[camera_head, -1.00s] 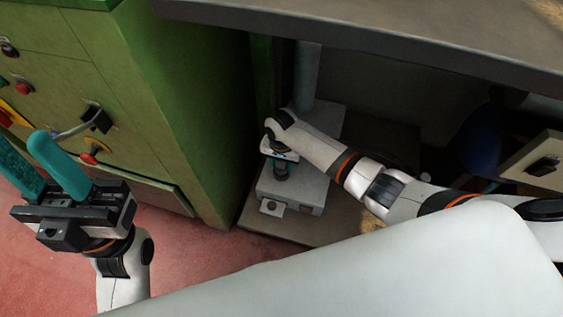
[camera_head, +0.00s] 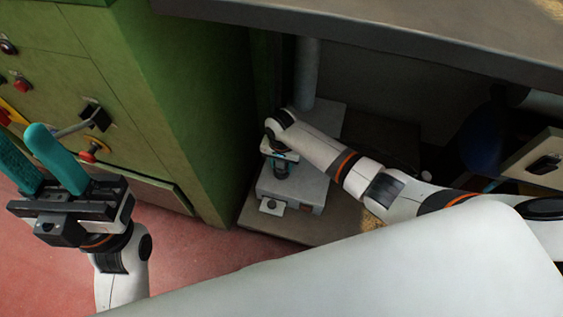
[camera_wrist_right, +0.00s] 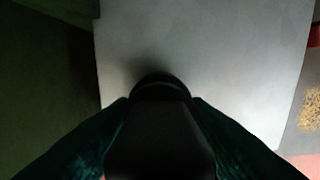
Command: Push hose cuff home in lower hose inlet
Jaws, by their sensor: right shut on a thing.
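The hose cuff (camera_wrist_right: 158,135) is a black cylinder in the right wrist view. My right gripper (camera_wrist_right: 160,118) is shut on it, one dark teal finger on each side. The cuff's rounded far end lies over a pale grey surface, with a dark shadow beside it; I cannot tell whether it touches. In the head view my right gripper (camera_head: 280,171) points down at the top of a grey box (camera_head: 312,190) under the bench. I cannot make out the lower hose inlet. My left gripper (camera_head: 22,142) is open and empty at the far left, its teal fingers apart.
A green cabinet (camera_head: 190,110) with knobs and switches stands left of the grey box. The bench top (camera_head: 400,45) overhangs my right arm. A grey pipe (camera_head: 307,70) rises behind the box. Reddish floor (camera_head: 185,240) is free in front of the cabinet.

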